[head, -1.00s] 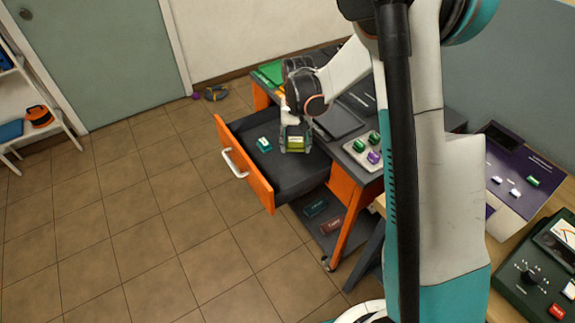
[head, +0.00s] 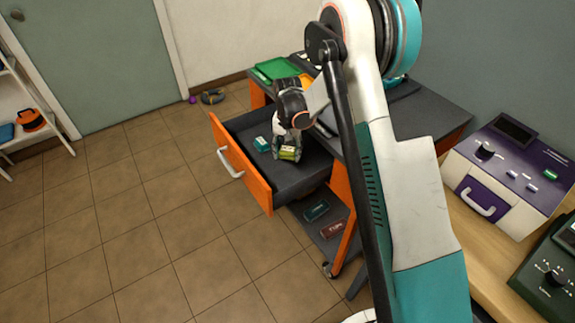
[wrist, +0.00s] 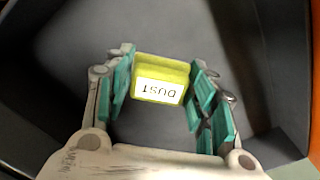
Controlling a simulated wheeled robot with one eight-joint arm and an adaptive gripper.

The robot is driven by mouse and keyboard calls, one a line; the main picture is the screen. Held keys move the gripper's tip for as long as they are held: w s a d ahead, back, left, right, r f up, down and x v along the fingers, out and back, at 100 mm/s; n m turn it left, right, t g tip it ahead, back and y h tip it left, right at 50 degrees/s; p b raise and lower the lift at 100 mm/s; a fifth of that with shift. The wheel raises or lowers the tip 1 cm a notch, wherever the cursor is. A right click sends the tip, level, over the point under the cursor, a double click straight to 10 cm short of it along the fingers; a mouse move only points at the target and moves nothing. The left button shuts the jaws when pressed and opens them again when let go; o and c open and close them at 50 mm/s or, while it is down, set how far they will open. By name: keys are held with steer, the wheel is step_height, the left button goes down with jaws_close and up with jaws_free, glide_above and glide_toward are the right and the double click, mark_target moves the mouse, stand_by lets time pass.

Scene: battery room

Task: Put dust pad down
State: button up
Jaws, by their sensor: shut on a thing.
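The dust pad (wrist: 161,80) is a yellow block with a white label reading "DUST", upside down in the wrist view. It also shows in the head view (head: 289,153). My gripper (wrist: 160,82) is shut on it, with teal finger pads on both sides of it. In the head view my gripper (head: 288,146) points down inside the open drawer (head: 240,172), which has an orange front and a dark grey inside. The pad is over or at the drawer floor; I cannot tell whether it touches.
A teal block (head: 262,144) lies in the drawer left of my gripper. A green tray (head: 277,69) is on the desk behind. Two blocks, teal (head: 317,210) and dark red (head: 334,230), lie on the lower shelf. The drawer floor around the pad is mostly clear.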

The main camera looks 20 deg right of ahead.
mark_target(287, 167)
steer(key=shift+f+b, duration=0.85)
steer(key=shift+f, duration=1.8)
steer(key=shift+f, duration=0.1)
steer(key=shift+f, duration=0.1)
steer(key=o, duration=1.1)
steer(key=shift+r, duration=0.2)
